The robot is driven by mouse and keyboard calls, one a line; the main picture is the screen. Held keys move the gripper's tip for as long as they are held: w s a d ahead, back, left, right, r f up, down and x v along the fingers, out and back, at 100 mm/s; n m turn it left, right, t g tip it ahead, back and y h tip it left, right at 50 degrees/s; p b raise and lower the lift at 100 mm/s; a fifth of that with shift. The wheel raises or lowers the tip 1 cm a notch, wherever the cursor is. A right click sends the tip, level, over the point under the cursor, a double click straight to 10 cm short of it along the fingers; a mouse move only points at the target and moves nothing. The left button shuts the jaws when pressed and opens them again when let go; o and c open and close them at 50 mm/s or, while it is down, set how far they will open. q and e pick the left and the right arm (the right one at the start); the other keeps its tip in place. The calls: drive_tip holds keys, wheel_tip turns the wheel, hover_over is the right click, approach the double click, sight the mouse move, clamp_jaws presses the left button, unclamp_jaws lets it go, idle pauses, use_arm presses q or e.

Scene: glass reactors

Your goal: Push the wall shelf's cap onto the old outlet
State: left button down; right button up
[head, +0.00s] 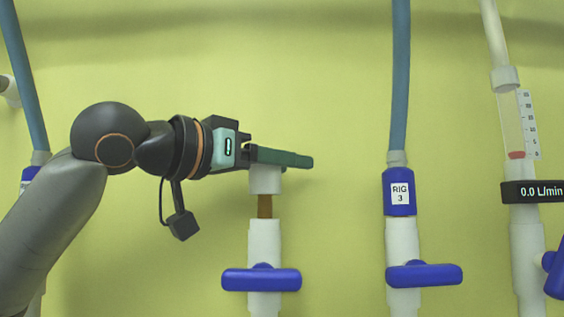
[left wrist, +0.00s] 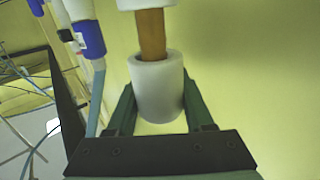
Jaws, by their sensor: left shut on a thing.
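The white cap (head: 266,181) is a short cylinder at the top of the old outlet, in line with its bare brown stub (head: 264,206). Below the stub is the outlet's white pipe (head: 264,237) with a blue lever. My left gripper (head: 290,158) is shut on the cap, its green fingers on either side. In the left wrist view the cap (left wrist: 157,92) sits between the fingers and the brown stub (left wrist: 151,35) meets its open end. A length of stub shows between cap and pipe; its end inside the cap is hidden. My right gripper is not in view.
The blue lever (head: 262,280) crosses the outlet pipe below. To the right stand a blue hose on a RIG 3 connector (head: 399,192) and a flow meter (head: 517,125) reading 0.0 L/min. Bare yellow wall lies between the outlet and RIG 3.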

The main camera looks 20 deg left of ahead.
use_arm(q)
drive_tip(key=shift+f+b, duration=1)
drive_tip(key=shift+f, duration=0.45)
idle(0.6)
drive_tip(key=shift+c, duration=1)
unclamp_jaws()
drive_tip(key=b+v, duration=0.2)
drive_tip(key=v, duration=1)
drive_tip(key=shift+s, duration=0.3)
